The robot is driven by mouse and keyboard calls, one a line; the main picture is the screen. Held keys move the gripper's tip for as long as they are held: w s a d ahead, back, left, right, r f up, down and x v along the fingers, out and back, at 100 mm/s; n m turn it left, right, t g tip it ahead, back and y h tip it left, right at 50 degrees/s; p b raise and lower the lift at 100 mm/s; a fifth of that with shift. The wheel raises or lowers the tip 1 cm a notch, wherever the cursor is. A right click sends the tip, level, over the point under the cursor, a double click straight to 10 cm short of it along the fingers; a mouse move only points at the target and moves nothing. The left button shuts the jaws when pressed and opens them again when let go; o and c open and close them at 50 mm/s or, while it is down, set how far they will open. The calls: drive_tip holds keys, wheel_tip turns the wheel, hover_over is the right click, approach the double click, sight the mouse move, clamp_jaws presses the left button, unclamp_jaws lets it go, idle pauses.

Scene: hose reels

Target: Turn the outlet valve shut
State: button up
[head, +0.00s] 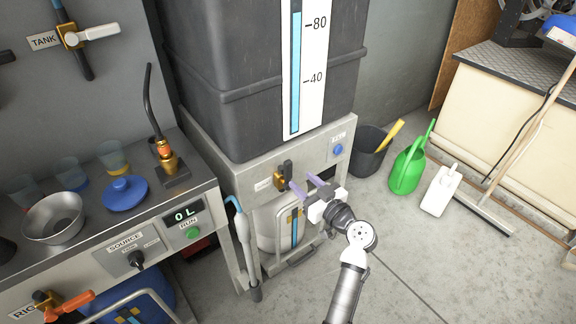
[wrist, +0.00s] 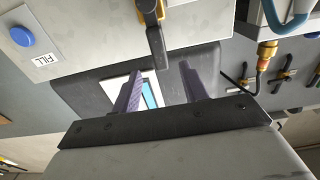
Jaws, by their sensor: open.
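A brass valve with a dark lever (head: 282,178) sits on the grey front panel below the black tank, beside a small label too small to read; it is likely the outlet valve. In the wrist view the valve (wrist: 155,35) is at the top, its dark lever reaching down towards the gap between my fingers. My gripper (head: 306,184) is open, with two purple fingers just right of the valve in the head view. In the wrist view my gripper (wrist: 158,82) is empty, and the lever looks apart from both fingers.
A blue button (head: 337,149) marked FILL is right of the valve. A white container (head: 275,226) stands below the panel. A hose wand (head: 243,240) hangs left of it. A black bucket (head: 369,155) and green watering can (head: 408,170) stand right. Floor at lower right is clear.

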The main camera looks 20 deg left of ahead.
sight(290, 170)
drive_tip(key=p+x, duration=0.1)
drive_tip(key=x, duration=0.7)
drive_tip(key=shift+c, duration=0.3)
clamp_jaws()
